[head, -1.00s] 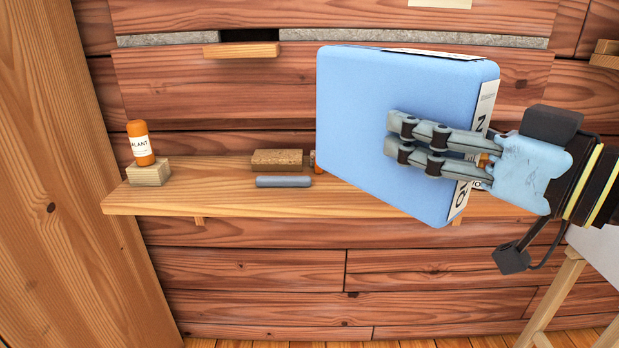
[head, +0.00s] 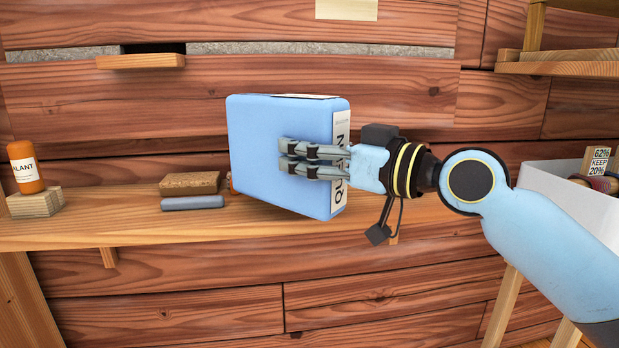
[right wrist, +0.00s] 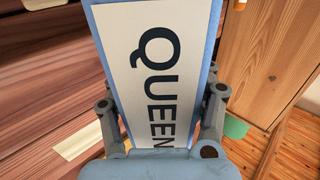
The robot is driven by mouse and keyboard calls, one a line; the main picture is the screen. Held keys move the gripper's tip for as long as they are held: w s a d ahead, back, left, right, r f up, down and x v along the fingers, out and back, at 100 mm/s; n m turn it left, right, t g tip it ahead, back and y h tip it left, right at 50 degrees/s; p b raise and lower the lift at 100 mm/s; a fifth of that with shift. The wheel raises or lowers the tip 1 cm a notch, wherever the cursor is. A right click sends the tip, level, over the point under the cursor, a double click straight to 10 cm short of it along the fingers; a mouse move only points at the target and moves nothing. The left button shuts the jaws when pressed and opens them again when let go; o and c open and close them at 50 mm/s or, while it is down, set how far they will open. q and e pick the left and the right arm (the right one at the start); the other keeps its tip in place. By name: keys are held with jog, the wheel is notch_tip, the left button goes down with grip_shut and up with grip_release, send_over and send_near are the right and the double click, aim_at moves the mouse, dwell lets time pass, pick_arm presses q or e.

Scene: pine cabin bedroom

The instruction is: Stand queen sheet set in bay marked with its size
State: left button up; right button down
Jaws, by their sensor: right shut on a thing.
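The queen sheet set (head: 262,155) is a light blue, box-shaped pack with a white label on its edge. The label reads QUEEN in the right wrist view (right wrist: 155,70). My right gripper (head: 300,160) is shut on the pack, with fingers on both broad sides in the right wrist view (right wrist: 160,120). In the head view the pack is upright, slightly turned, and in front of the wooden shelf (head: 110,230). I cannot tell whether it touches the shelf. My left gripper is not in view. No bay with a size mark can be made out.
An orange sealant bottle (head: 25,170) stands on a wood block (head: 35,203) at the shelf's left. A cork block (head: 190,183) and a grey bar (head: 193,202) lie left of the pack. A white bin (head: 560,190) and a higher shelf (head: 560,68) are at right.

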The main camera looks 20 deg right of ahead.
notch_tip(320, 180, down, 2)
jog(key=shift+f+b, duration=0.25)
jog(key=shift+b, duration=0.15)
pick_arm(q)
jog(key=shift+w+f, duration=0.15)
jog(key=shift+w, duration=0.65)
pick_arm(e)
jog(key=shift+r, duration=0.1)
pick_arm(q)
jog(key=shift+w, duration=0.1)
pick_arm(e)
jog(key=c, duration=0.9)
grip_release()
jog(key=shift+f, duration=0.2)
jog(key=o, duration=0.8)
jog(key=shift+c, duration=0.2)
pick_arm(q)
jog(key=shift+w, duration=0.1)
pick_arm(e)
jog(key=shift+r, duration=0.1)
